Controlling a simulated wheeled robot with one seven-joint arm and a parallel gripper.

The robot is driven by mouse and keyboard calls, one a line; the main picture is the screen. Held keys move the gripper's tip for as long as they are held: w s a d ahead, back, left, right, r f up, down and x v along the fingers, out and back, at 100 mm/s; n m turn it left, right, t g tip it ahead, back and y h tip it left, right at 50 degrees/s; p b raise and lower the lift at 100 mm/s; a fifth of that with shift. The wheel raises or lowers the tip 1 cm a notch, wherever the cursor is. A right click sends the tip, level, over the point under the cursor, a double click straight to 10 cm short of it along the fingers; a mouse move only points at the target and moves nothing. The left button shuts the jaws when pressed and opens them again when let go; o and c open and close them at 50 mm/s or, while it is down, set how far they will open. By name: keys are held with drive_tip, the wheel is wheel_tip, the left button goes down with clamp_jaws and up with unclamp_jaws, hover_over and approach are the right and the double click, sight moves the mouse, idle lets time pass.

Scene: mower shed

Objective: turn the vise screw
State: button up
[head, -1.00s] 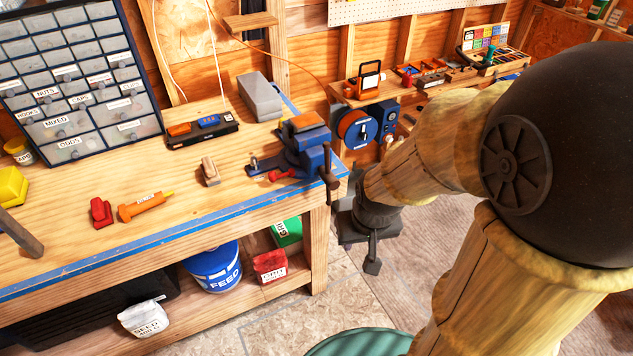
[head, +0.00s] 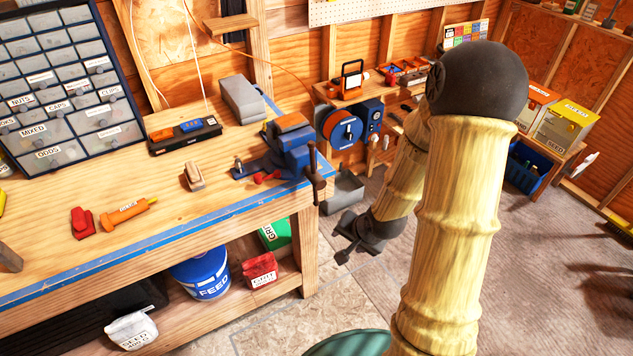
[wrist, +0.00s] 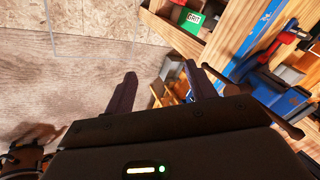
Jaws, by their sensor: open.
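The blue vise (head: 292,150) is mounted at the right front corner of the workbench. Its dark screw handle (head: 315,178) hangs roughly upright on the side facing my gripper. My gripper (head: 345,246) is lower than the bench top, to the right of the bench leg, apart from the handle. In the wrist view my gripper (wrist: 163,84) has its two dark fingers spread with nothing between them. The vise (wrist: 278,97) shows at the right there, with the handle (wrist: 291,129) just beyond my gripper's body, partly hidden by it.
The workbench (head: 140,240) has a blue front edge. A wooden block (head: 194,177), an orange tube (head: 127,213) and a red clip (head: 83,222) lie on it. A blue feed bucket (head: 202,272) stands on the lower shelf. The floor (head: 540,270) at right is open.

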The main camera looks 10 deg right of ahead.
sight(321, 186)
drive_tip(key=w+a+f+m+t+y+b, duration=0.15)
drive_tip(key=w+f+m+t+y, duration=0.3)
drive_tip(key=m, duration=0.65)
drive_tip(key=d+r+m+t, duration=0.1)
drive_tip(key=m+t, duration=0.1)
drive_tip(key=m, duration=0.1)
drive_tip(key=d+r+m+t, duration=0.1)
drive_tip(key=r+m+t, duration=0.1)
drive_tip(key=m+t, duration=0.1)
drive_tip(key=w+d+r+m+t, duration=0.1)
drive_tip(key=m+t, duration=0.1)
drive_tip(key=m, duration=0.2)
drive_tip(key=shift+d+r+t+h, duration=0.2)
drive_tip(key=shift+r+t+h, duration=0.05)
drive_tip(key=shift+r, duration=0.05)
drive_tip(key=shift+f+b, duration=0.15)
drive_tip(key=shift+b, duration=0.5)
drive_tip(key=b+x, duration=0.7)
drive_tip(key=x, duration=1)
drive_tip(key=shift+w+a, duration=0.1)
